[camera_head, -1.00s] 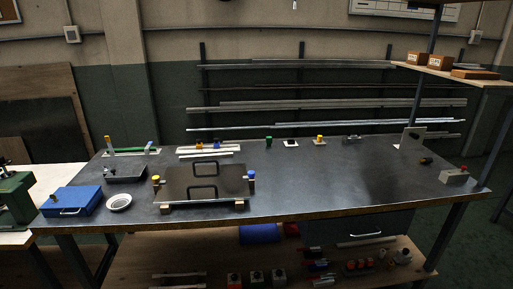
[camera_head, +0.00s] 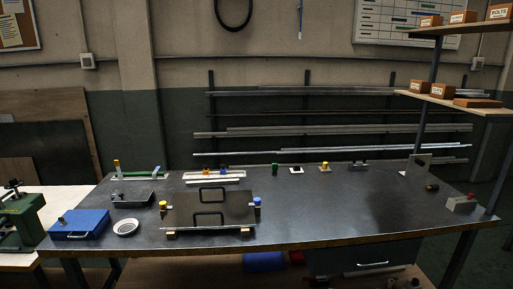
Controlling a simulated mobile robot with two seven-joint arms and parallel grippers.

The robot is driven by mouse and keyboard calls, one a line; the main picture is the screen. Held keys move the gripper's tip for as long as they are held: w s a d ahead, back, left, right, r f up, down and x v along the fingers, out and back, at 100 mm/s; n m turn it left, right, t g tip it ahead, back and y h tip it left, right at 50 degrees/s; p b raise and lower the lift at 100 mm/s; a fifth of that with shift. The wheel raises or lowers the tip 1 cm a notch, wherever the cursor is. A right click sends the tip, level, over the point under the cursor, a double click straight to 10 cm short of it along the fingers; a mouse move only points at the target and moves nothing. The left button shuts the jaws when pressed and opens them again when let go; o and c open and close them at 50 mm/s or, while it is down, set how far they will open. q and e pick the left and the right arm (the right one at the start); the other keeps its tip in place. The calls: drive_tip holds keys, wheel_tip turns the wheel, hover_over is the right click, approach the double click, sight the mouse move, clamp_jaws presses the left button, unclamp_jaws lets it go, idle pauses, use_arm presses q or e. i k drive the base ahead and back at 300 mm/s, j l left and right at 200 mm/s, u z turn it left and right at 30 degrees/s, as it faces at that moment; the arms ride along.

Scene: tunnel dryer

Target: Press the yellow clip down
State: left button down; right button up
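A yellow-topped piece (camera_head: 163,205) stands at the left edge of a dark plate (camera_head: 183,215) with two black handles. A blue-topped piece (camera_head: 257,202) stands at its right edge. Another small yellow-topped piece (camera_head: 325,166) stands at the back of the table, right of centre. A post with a yellow-orange top (camera_head: 117,163) stands at the back left. These are too small for me to tell which is the clip, or whether it is up or down. Neither of my grippers is in view.
The dark table (camera_head: 330,218) has free room at its centre and right. A blue case (camera_head: 80,225) and a white bowl (camera_head: 126,227) sit at the left. A grey box with a red button (camera_head: 461,204) sits at the right. Shelves with boxes (camera_head: 444,91) overhang the back right.

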sight(116, 162)
drive_tip(key=i+j+u, duration=0.35)
drive_tip(key=i+j, duration=0.15)
drive_tip(key=j, duration=0.3)
drive_tip(key=i+j+u, duration=0.35)
drive_tip(key=i+j, duration=0.25)
drive_tip(key=j, duration=0.15)
